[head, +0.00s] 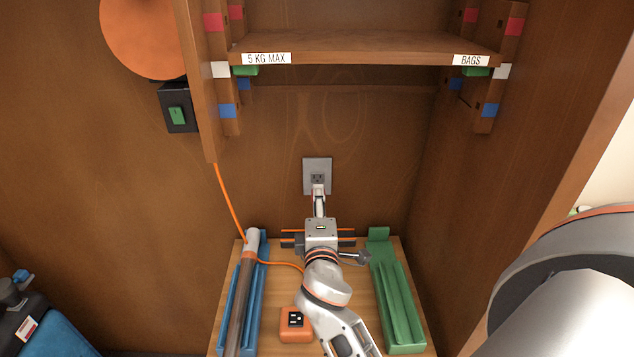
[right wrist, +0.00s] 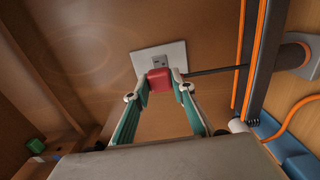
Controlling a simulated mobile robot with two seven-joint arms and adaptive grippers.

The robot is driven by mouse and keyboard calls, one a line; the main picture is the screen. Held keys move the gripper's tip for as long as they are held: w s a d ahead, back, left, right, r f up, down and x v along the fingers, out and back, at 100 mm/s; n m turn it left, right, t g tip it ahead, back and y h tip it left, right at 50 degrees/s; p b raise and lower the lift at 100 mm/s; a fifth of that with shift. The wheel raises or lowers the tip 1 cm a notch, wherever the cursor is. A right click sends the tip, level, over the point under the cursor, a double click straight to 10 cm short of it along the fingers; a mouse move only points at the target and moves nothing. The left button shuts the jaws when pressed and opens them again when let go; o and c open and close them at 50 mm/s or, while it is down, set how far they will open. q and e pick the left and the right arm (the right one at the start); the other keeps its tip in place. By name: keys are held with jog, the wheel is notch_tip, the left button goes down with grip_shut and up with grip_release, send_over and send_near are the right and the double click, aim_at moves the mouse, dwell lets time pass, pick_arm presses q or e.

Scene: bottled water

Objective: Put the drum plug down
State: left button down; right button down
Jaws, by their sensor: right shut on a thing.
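The drum plug appears as a red block (right wrist: 160,80) in the right wrist view. It is between the fingertips of my right gripper (right wrist: 159,90), which is shut on it. The plug is in front of the pale wall outlet (right wrist: 172,57) and overlaps its lower part. I cannot tell whether it touches the outlet. In the head view my right gripper (head: 319,189) reaches up to the outlet plate (head: 309,168) on the back panel and hides the plug. My left gripper is not in view.
Below the outlet, a wooden surface (head: 273,341) holds a blue tray (head: 262,275) with a grey tube (head: 238,300), an orange box (head: 293,328) and a green tray (head: 400,305). An orange cable (head: 229,200) hangs at left, near the orange disc (head: 143,38). A shelf (head: 365,45) spans above.

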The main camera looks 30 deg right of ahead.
dwell(0.4)
jog(key=s+a+f+n+t+y, duration=0.1)
jog(key=s+a+n+t+y, duration=0.1)
jog(key=s+a+n+y, duration=0.4)
jog(key=s+a+y, duration=0.3)
jog(key=a, duration=0.1)
jog(key=shift+s+a+f+t, duration=0.3)
jog(key=shift+f, duration=0.05)
